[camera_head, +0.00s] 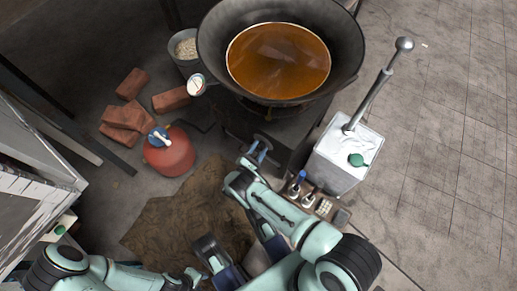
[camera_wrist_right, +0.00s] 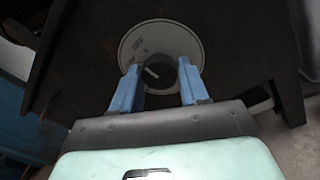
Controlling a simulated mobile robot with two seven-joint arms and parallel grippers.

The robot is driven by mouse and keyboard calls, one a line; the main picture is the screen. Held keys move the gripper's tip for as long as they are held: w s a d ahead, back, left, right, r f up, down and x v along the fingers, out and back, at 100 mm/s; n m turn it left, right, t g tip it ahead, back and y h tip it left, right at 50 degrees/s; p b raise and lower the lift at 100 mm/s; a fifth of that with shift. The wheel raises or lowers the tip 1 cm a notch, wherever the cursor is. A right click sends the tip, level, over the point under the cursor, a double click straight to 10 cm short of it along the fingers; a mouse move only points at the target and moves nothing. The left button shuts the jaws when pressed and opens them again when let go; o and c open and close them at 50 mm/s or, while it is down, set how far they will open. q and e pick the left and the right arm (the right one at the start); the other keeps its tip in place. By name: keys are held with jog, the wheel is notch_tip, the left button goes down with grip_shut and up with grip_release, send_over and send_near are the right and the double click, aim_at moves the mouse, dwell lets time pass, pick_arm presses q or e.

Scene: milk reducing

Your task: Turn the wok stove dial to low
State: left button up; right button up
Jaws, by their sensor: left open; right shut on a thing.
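The wok stove dial shows in the right wrist view as a dark round knob (camera_wrist_right: 162,76) with a short white pointer mark, on a pale round plate (camera_wrist_right: 160,35) with small markings I cannot read. The pointer tilts toward the upper left. My right gripper (camera_wrist_right: 158,90) has its blue fingers on both sides of the knob and is shut on it. In the head view my right gripper (camera_head: 257,148) is at the stove's front face and hides most of the dial. My left gripper (camera_head: 238,246) seems to be low in the head view, open and away from the stove.
A wok (camera_head: 350,45) with orange-brown liquid sits on the stove. A red canister (camera_head: 170,158), bricks (camera_head: 122,125) and a bucket (camera_head: 185,45) are at the left. Tiled floor at the right is clear.

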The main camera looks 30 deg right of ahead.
jog(key=n, duration=0.6)
jog(key=shift+a+g, duration=0.1)
jog(key=shift+g, duration=0.2)
jog(key=shift+n, duration=0.4)
jog(key=o, duration=1.1)
jog(key=shift+c, duration=0.2)
pick_arm(q)
jog(key=w, duration=0.1)
jog(key=w+r+t+p, duration=0.1)
jog(key=w, duration=0.1)
jog(key=shift+d+r, duration=0.2)
pick_arm(e)
jog(key=v, duration=1.3)
jog(key=shift+r, duration=0.3)
pick_arm(q)
jog(key=shift+p, duration=0.3)
pick_arm(e)
jog(key=shift+s+a, duration=0.1)
